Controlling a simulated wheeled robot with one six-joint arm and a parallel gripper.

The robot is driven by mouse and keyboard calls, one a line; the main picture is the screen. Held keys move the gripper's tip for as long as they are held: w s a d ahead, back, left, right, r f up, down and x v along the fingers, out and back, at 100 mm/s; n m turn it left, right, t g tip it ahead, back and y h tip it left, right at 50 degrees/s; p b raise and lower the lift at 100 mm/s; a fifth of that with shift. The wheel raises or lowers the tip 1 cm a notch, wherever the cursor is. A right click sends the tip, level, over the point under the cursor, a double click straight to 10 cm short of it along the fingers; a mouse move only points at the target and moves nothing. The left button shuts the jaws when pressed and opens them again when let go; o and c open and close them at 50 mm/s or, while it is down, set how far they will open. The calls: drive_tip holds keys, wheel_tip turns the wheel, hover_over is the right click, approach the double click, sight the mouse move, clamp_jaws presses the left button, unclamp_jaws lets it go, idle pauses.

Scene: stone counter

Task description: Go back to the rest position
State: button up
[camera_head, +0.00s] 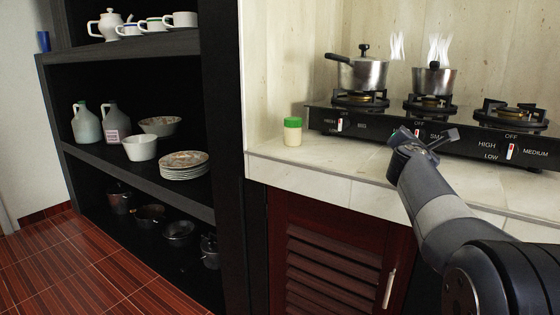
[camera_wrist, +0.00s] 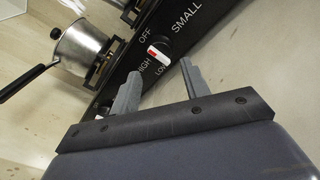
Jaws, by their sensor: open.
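My gripper (camera_head: 425,139) is in front of the stove (camera_head: 375,125), near its middle knob in the head view. In the wrist view my gripper (camera_wrist: 160,88) is open, with its two grey fingers apart and nothing between them. A stove knob (camera_wrist: 157,53) with a red and white mark shows just beyond the fingertips, beside the words HIGH and LOW. I cannot tell whether a finger touches it. My arm reaches in from the lower right of the head view.
A steaming saucepan (camera_head: 362,74) and a steaming pot (camera_head: 434,80) stand on the stove's left and middle burners. The right burner (camera_head: 510,114) is bare. A green-lidded jar (camera_head: 292,132) stands on the counter (camera_head: 330,172). A dark shelf (camera_head: 135,155) with dishes is at the left.

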sight(417, 135)
drive_tip(key=p+x, duration=0.1)
drive_tip(key=x, duration=0.5)
drive_tip(key=shift+w+d, duration=0.2)
drive_tip(key=shift+w, duration=0.15)
drive_tip(key=n+p, duration=0.2)
drive_tip(key=shift+s+a+r+p, duration=0.15)
drive_tip(key=shift+s+r+p, duration=0.05)
drive_tip(key=shift+r+p, duration=0.1)
drive_tip(key=n+p, duration=0.2)
drive_tip(key=n, duration=0.1)
drive_tip(key=shift+n+g+p, duration=0.3)
drive_tip(key=n+p, duration=0.2)
drive_tip(key=n, duration=0.1)
drive_tip(key=n+g+h+p, duration=0.1)
drive_tip(key=n+p, duration=0.3)
drive_tip(key=n, duration=0.2)
drive_tip(key=shift+w+p, duration=0.1)
drive_tip(key=shift+p, duration=0.25)
drive_tip(key=n+p, duration=0.1)
drive_tip(key=n, duration=0.1)
drive_tip(key=n+p, duration=0.1)
drive_tip(key=n, duration=0.1)
drive_tip(key=shift+a+f+h, duration=0.1)
drive_tip(key=shift+f+h, duration=0.1)
drive_tip(key=shift+h, duration=0.1)
